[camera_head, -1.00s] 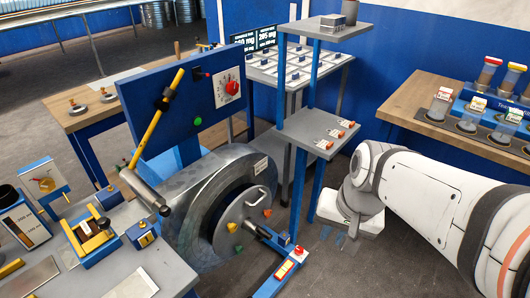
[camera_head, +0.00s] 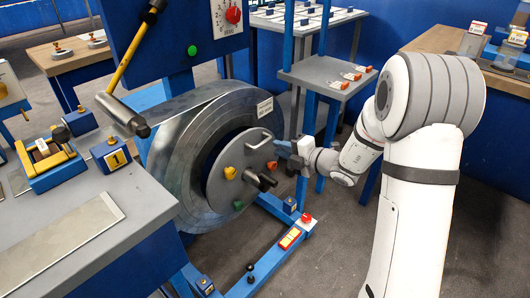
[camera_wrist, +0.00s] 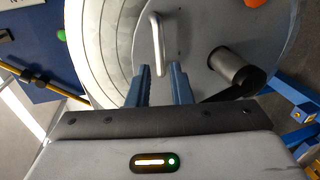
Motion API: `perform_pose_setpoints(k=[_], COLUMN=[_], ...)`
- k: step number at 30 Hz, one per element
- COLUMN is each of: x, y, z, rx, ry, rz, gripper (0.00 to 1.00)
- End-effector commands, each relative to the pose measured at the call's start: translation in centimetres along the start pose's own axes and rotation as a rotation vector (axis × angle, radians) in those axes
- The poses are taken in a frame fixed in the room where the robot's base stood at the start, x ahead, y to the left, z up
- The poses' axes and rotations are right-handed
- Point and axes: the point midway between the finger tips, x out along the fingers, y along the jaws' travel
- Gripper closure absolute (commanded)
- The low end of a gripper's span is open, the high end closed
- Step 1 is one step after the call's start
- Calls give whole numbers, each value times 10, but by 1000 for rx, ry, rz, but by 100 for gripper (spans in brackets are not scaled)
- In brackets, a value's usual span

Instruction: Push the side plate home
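The side plate (camera_head: 222,182) is a grey round disc on the front of the steel coil (camera_head: 172,150). Coloured knobs, a pale bar handle (camera_head: 258,141) and a dark round stub (camera_head: 262,181) sit on its face. Whether a gap lies behind the plate is hard to tell. My gripper (camera_head: 281,150) is at the plate's right side, near the handle. In the wrist view, the two blue fingers (camera_wrist: 160,72) are apart with nothing gripped between them. The handle (camera_wrist: 157,42) stands just beyond the fingertips, lined up with the gap. Contact is not clear.
A blue floor frame with a red button (camera_head: 306,218) is below the plate. A grey bench (camera_head: 65,240) stands at left and a hammer-like lever (camera_head: 125,115) hangs near the coil. A grey shelf stand (camera_head: 325,75) rises behind my gripper.

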Motion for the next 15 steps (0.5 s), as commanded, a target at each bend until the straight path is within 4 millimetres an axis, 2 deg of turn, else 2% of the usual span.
perform_pose_setpoints(k=[15], x=[70], y=[-2], z=[1], rx=[16], ry=[-4], rz=[3], gripper=[81])
